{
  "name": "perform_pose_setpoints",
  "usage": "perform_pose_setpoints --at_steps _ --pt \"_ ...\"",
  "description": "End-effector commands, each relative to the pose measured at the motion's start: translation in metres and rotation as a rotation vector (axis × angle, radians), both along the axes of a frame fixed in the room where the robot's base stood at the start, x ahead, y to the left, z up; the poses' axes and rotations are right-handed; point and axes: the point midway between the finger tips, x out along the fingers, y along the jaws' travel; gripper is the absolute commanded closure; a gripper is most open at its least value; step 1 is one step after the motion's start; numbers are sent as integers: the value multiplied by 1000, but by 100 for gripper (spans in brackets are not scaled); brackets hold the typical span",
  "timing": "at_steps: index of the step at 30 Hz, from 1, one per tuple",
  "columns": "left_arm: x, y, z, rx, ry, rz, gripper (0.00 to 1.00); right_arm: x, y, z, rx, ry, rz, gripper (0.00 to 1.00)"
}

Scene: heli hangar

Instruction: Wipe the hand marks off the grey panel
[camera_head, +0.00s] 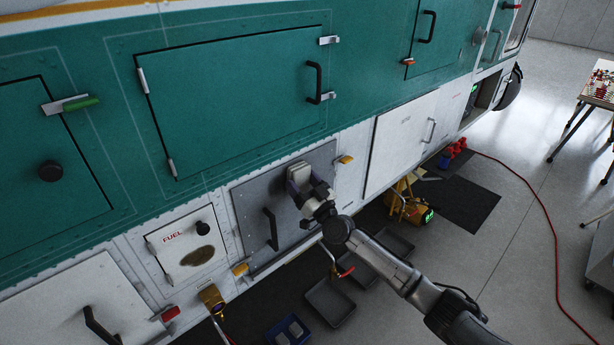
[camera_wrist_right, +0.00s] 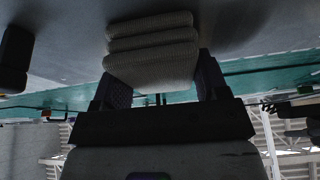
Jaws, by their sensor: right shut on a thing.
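The grey panel (camera_head: 248,205) is a flat hatch low on the helicopter's side, with a black handle (camera_head: 270,230). My right gripper (camera_head: 301,185) is at the panel's upper right part, shut on a folded light-grey cloth (camera_head: 298,171). In the right wrist view the ribbed, layered cloth (camera_wrist_right: 152,50) sits between the two dark fingers and lies against or very close to the panel (camera_wrist_right: 60,35). A darker patch shows on the panel right of the cloth in that view; I cannot tell whether it is a mark or shadow. My left gripper is not in view.
A white fuel hatch (camera_head: 170,243) with a brown stain is left of the panel. Orange latches (camera_head: 240,269) flank the panel. Grey trays (camera_head: 330,300), a blue bin (camera_head: 287,331) and a yellow lamp (camera_head: 408,208) stand on the floor below. A red hose (camera_head: 545,215) crosses the open floor at right.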

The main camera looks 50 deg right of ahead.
Motion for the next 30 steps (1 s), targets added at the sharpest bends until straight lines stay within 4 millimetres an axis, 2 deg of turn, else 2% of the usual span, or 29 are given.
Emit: perform_pose_setpoints --at_steps 1,3,14,21,30 --pt "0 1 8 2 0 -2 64 0 5 4 3 2 3 52" --pt "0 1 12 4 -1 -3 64 1 10 3 2 1 2 52" --pt "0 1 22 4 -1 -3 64 1 24 1 1 1 1 52" --pt "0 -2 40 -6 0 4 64 3 43 3 2 2 2 52" --pt "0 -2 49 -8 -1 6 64 5 59 1 1 0 0 52"
